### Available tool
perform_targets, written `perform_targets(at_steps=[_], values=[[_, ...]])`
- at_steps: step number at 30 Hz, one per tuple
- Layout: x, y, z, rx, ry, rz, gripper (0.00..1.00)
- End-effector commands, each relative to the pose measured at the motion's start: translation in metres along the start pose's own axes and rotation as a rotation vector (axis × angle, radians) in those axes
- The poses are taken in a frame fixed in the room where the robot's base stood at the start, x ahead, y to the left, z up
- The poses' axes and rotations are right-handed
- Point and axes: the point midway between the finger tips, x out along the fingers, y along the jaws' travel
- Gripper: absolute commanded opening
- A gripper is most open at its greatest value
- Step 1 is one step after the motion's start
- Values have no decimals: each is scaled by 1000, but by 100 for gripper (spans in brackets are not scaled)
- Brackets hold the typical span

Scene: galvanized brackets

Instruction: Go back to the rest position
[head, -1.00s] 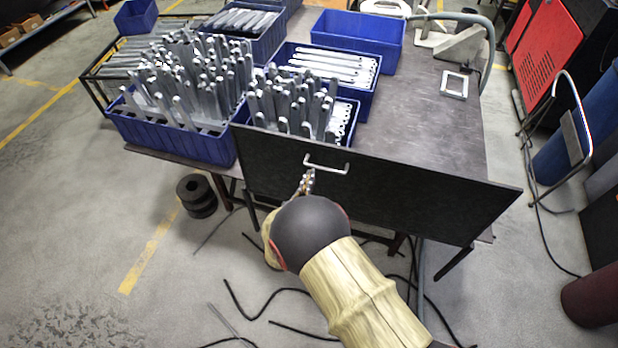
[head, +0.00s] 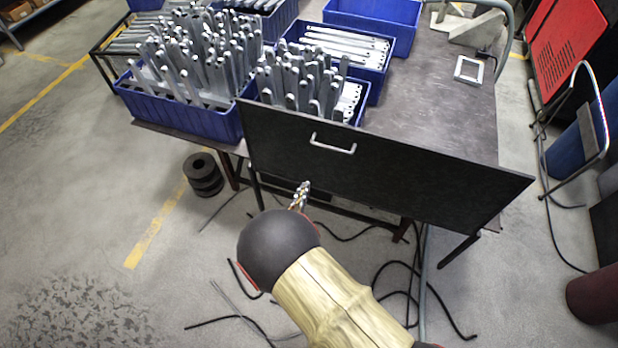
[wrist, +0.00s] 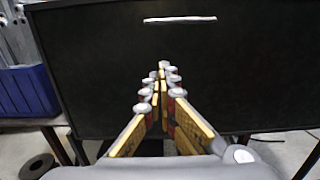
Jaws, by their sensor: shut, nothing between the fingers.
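My gripper (head: 300,195) is shut and empty in the head view, below and a little left of the white handle (head: 333,144) on the dark panel (head: 400,170). It is apart from the handle. In the wrist view my gripper (wrist: 162,85) shows its fingers together, pointing at the dark panel (wrist: 240,70), with the handle (wrist: 180,19) above the fingertips. My arm comes from the lower right of the head view and hides part of the floor.
Blue bins of galvanized brackets (head: 180,122) stand on the table (head: 440,120) behind the panel. Black rings (head: 204,176) stand on the floor at left. Cables (head: 410,290) lie under the table.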

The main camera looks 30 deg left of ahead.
Motion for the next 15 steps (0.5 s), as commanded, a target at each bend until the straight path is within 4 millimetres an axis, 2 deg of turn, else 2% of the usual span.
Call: perform_targets(at_steps=[11,13,15], values=[[-4,0,-4,8,13,-1,0],[-5,-12,-13,17,48,-42,0],[-11,-36,-28,15,96,-111,0]])
